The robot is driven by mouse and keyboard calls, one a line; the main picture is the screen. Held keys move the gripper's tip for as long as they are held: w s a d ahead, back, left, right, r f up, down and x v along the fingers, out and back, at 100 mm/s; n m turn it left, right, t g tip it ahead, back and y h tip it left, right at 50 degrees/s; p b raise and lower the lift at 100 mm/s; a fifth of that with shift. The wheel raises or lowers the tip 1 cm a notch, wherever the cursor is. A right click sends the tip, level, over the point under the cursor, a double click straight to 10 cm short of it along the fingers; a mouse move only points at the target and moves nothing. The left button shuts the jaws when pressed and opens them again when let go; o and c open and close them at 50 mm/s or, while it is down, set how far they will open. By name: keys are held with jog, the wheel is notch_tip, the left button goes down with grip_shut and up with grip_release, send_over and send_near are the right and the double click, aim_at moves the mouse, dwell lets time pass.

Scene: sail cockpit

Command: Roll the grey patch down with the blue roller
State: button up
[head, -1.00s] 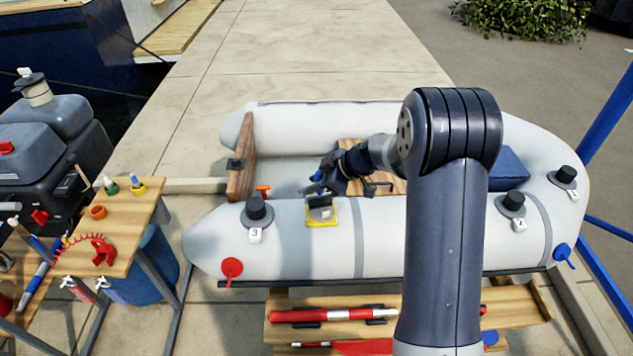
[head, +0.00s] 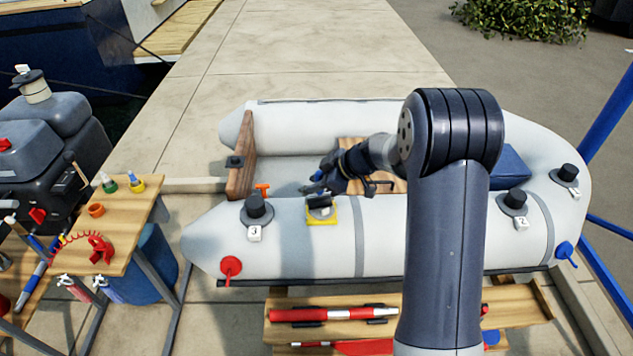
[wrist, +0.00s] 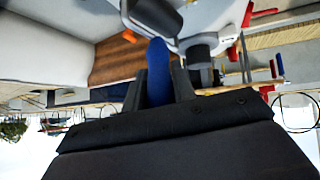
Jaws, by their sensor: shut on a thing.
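The grey patch (head: 321,214) lies on the near tube of the pale inflatable boat, inside a yellow border (head: 322,224). My gripper (head: 325,182) is just behind the patch, shut on the blue roller. The roller's dark head (head: 318,201) is over the far part of the patch and hides some of it. I cannot tell whether it presses on the surface. In the wrist view the blue handle (wrist: 158,70) stands between the two dark fingers, with the dark roller head beyond it at the top.
Black valves (head: 257,208) stand on the near tube left and right of the patch. A wooden transom (head: 242,155) is at the left. A wooden bench (head: 125,225) with small bottles and a red coiled item stands left of the boat.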

jog(key=shift+f, duration=0.15)
jog(key=shift+a+b, duration=0.15)
jog(key=shift+b, duration=0.35)
jog(key=shift+s+a+b, duration=0.25)
jog(key=shift+a+b, duration=0.15)
jog(key=shift+b, duration=0.15)
jog(key=shift+w+d, duration=0.15)
jog(key=shift+d, duration=0.15)
dwell(0.3)
jog(key=shift+w+d+b, duration=0.3)
jog(key=shift+d+b, duration=0.3)
jog(key=shift+d, duration=0.2)
jog(key=shift+a+f, duration=0.1)
jog(key=shift+a, duration=0.05)
jog(key=shift+s+a+b, duration=0.25)
jog(key=shift+a+b, duration=0.2)
jog(key=shift+a, duration=0.05)
jog(key=shift+s+a+b, duration=0.2)
jog(key=shift+a+b, duration=0.2)
jog(key=shift+a, duration=0.05)
jog(key=shift+w+d, duration=0.1)
jog(key=shift+d, duration=0.05)
dwell(0.3)
